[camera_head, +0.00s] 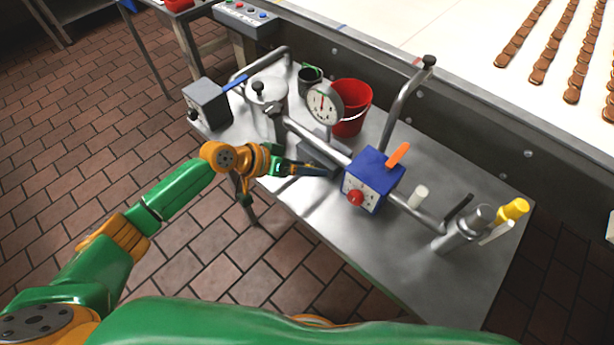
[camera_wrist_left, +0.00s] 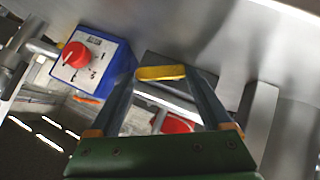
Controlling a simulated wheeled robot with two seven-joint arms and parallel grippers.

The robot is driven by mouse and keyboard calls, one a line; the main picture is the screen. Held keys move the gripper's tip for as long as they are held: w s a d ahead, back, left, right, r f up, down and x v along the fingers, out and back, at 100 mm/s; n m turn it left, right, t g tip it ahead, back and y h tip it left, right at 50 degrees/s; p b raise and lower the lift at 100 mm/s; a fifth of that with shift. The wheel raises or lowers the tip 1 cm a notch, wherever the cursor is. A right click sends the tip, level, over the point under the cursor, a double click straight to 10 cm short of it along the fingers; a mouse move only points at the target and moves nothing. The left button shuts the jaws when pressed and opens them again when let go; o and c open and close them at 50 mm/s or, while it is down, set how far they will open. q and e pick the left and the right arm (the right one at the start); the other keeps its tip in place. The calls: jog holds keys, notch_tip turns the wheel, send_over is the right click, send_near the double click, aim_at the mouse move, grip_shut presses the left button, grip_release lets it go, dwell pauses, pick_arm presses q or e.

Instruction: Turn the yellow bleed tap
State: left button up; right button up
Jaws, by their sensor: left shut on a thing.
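The yellow bleed tap (camera_wrist_left: 160,73) shows in the left wrist view as a short yellow bar lying crosswise between my fingertips. My left gripper (camera_wrist_left: 163,78) is shut on it, one finger at each end of the bar. In the head view my left gripper (camera_head: 328,170) reaches in from the left, just below the steel pipe and left of the blue box. The tap cannot be made out there. My right gripper is in neither view.
The blue box (camera_head: 373,180), with a red knob and orange lever, stands close right of the gripper; it also shows in the wrist view (camera_wrist_left: 98,62). A dial gauge (camera_head: 322,104), red bucket (camera_head: 352,106) and grey box (camera_head: 208,103) share the steel table (camera_head: 400,265). A yellow-capped bottle (camera_head: 513,210) stands right.

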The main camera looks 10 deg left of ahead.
pick_arm(q)
jog(key=shift+w+a+n+g+h+b, duration=0.15)
jog(key=shift+n+g+h+b, duration=0.35)
jog(key=shift+b, duration=0.6)
jog(key=o, duration=1.2)
jog(key=shift+c, duration=0.2)
jog(key=shift+a+r, duration=0.1)
